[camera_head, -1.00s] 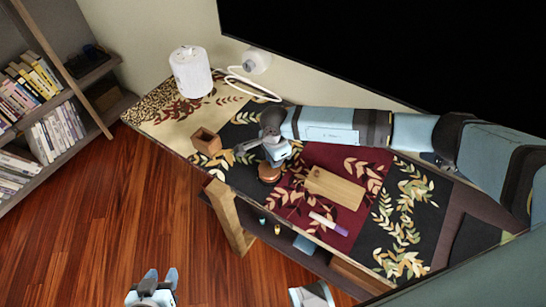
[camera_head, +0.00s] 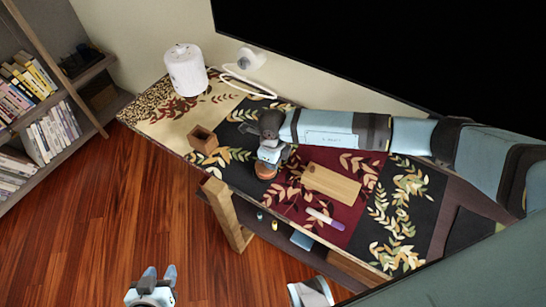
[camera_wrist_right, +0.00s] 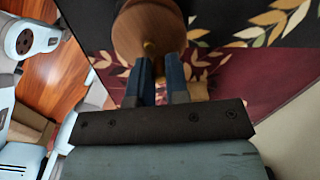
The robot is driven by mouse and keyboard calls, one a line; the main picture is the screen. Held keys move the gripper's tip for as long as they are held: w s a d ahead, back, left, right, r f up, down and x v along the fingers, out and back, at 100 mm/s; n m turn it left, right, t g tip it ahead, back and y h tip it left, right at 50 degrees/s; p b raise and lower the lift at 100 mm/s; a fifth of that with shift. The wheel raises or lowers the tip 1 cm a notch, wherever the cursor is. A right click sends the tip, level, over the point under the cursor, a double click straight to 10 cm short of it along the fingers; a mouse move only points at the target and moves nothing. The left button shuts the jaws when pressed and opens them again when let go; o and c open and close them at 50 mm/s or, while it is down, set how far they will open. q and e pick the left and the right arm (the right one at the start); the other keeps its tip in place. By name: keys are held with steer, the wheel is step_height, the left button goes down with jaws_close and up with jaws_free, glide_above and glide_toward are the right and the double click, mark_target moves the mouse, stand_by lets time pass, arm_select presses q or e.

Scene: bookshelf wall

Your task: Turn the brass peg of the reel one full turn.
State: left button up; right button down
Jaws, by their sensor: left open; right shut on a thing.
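The reel (camera_head: 265,171) is a small round wooden piece near the front edge of the table. In the right wrist view its brown wooden disc (camera_wrist_right: 150,25) fills the top middle, with the small brass peg (camera_wrist_right: 150,48) standing on it. My right gripper (camera_head: 271,158) is over the reel. In the right wrist view its dark blue fingers (camera_wrist_right: 160,66) reach to the peg and are shut on it, though the contact is partly hidden. My left gripper (camera_head: 160,272) is open and empty, low over the floor in front of the table.
An open wooden box (camera_head: 203,139) stands left of the reel. A wooden board (camera_head: 331,183) and a purple-white marker (camera_head: 326,219) lie to the right. A white cylinder (camera_head: 185,70) stands at the back left, by a white cable (camera_head: 250,87). A bookshelf (camera_head: 45,110) is at the far left.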

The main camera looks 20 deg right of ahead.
steer(key=m, duration=0.3)
steer(key=m+p, duration=0.1)
steer(key=m, duration=0.1)
steer(key=shift+s+a, duration=0.35)
steer(key=shift+a, duration=0.05)
steer(key=shift+m, duration=0.4)
steer(key=c, duration=1.1)
jaws_free()
steer(key=shift+r, duration=0.15)
step_height(320, 180, up, 14)
steer(key=shift+f, duration=0.2)
